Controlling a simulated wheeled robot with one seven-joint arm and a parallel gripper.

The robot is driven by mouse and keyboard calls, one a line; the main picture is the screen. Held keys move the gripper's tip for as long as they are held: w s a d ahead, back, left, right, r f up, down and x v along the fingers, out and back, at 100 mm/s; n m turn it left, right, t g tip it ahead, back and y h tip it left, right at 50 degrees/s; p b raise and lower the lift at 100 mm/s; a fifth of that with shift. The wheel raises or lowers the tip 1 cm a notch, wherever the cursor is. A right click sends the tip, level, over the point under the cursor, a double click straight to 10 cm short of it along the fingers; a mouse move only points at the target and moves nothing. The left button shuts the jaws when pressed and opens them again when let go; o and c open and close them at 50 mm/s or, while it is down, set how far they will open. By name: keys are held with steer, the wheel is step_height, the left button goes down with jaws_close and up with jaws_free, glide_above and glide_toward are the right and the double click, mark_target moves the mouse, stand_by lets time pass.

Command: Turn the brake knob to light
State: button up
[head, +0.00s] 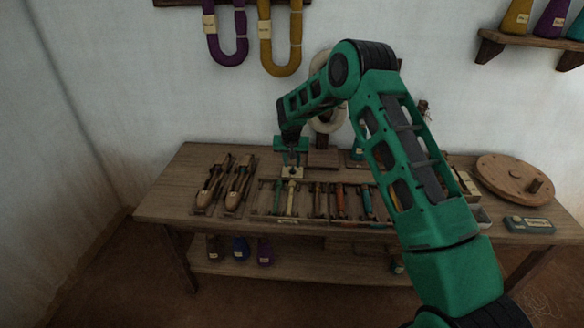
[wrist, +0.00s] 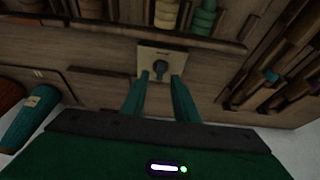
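The brake knob (wrist: 160,67) is a small dark knob on a pale square plate (wrist: 149,53), seen in the wrist view. The plate carries small markings too blurred to read, so I cannot tell the setting. In the head view the plate (head: 291,172) lies on the workbench behind the bobbin tray, and the knob itself is mostly hidden by my gripper. My gripper (head: 292,160) points down just above the plate. In the wrist view its two teal fingers stand apart, one to each side of the knob, with gaps showing. I cannot tell whether they touch it.
The workbench (head: 165,205) holds a tray of coloured bobbins (head: 285,218) just in front of the plate. Wooden shuttles (head: 239,183) lie to the left. A round wooden disc (head: 510,176) and a small teal box (head: 529,225) are at the right. Yarn hanks (head: 279,45) hang behind.

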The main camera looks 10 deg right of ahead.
steer(key=v, duration=0.8)
steer(key=shift+r, duration=0.1)
